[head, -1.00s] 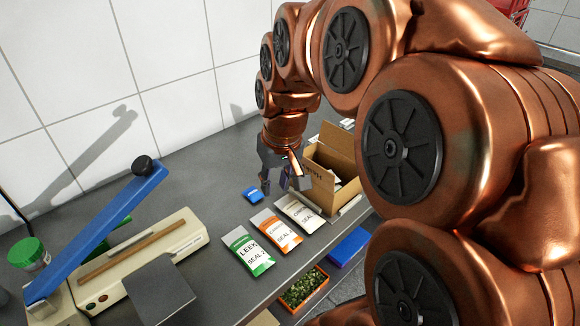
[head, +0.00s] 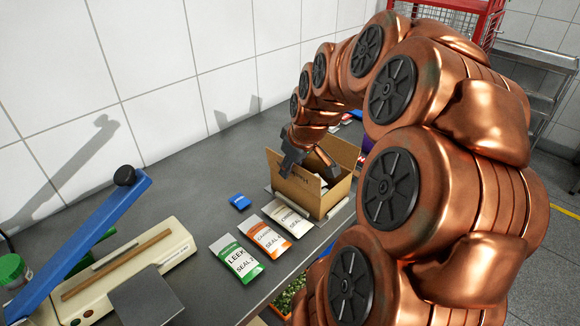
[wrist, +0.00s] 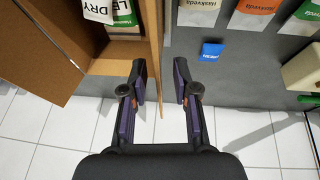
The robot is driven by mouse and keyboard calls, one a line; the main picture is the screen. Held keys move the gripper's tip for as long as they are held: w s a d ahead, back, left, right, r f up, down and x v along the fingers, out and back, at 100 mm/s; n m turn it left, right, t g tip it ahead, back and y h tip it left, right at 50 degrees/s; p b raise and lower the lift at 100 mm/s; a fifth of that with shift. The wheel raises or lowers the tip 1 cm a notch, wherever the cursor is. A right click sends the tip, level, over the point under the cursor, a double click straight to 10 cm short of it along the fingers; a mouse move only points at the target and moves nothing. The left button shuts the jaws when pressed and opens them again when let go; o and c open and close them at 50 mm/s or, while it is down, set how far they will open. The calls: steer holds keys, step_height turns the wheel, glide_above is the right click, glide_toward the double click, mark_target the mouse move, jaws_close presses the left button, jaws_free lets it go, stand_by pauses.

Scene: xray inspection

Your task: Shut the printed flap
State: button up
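The open cardboard box (head: 325,203) stands on the grey bench with its flaps raised. The flap with dark print (head: 299,173) stands up on its left side, partly behind my gripper (head: 291,163). In the wrist view the box (wrist: 110,66) is at left, and one flap is seen nearly edge-on (wrist: 159,95) as a thin strip between the fingers. My gripper (wrist: 161,75) is open, one finger each side of that strip with gaps showing. I cannot tell whether either finger touches it. Another broad flap (wrist: 45,45) spreads at far left.
Pouches labelled leek (head: 238,260), carrot (head: 268,240) and a white one (head: 288,217) lie in a row left of the box. A small blue block (head: 240,202) lies behind them. A sealer with a raised blue lever (head: 85,245) is at left. Packets stand inside the box.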

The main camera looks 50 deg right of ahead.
steer(key=shift+x, duration=0.9)
jaws_close()
